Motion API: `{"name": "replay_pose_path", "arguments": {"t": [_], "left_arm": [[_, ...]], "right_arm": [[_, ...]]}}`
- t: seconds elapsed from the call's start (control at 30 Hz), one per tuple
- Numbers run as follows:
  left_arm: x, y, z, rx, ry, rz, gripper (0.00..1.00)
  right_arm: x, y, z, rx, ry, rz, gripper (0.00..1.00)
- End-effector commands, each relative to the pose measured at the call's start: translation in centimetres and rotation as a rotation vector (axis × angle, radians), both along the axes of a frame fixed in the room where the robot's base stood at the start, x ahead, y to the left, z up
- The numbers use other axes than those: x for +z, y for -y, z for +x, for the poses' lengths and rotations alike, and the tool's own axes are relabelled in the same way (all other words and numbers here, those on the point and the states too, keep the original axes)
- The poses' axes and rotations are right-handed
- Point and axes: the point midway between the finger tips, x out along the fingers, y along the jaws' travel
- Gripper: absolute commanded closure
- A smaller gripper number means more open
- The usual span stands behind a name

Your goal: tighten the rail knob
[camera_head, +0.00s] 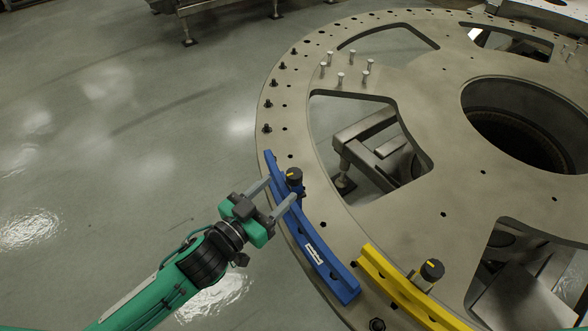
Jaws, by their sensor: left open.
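A blue curved rail (308,236) lies along the left rim of the large grey turret plate (424,178). A black knob (294,176) with a yellow mark stands at the blue rail's upper part. A yellow rail (397,289) lies lower right on the plate, with a second black knob (432,270) beside it. My left gripper (276,196) comes in from the lower left. Its two fingers are spread apart and reach over the blue rail, just short of and below the first knob. I cannot tell whether a finger touches the rail. My right gripper is not in view.
Several dark bolts (268,104) stand along the plate's left rim, and several pale pins (340,79) stand farther in. The plate has large cut-outs and a round central hole (522,120). The grey floor (120,130) at the left is clear.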

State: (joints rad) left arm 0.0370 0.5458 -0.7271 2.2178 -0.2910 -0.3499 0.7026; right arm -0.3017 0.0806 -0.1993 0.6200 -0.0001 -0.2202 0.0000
Motion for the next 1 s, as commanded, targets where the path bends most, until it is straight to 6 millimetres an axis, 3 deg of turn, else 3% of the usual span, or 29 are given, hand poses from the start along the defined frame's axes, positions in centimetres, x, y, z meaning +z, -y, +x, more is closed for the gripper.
{"name": "replay_pose_path", "arguments": {"t": [0.33,0.77,0.8,1.0], "left_arm": [[0.2,3.6,4.4,0.000,0.001,0.000,0.46],[0.0,4.4,5.3,-0.001,0.001,0.001,0.46],[0.0,4.3,5.3,-0.001,0.001,0.001,0.47],[0.0,4.3,5.3,-0.001,0.001,0.001,0.87]], "right_arm": [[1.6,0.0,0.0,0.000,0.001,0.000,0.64],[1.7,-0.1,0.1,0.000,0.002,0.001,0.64],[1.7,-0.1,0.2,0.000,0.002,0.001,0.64],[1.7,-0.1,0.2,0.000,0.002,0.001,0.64]]}}
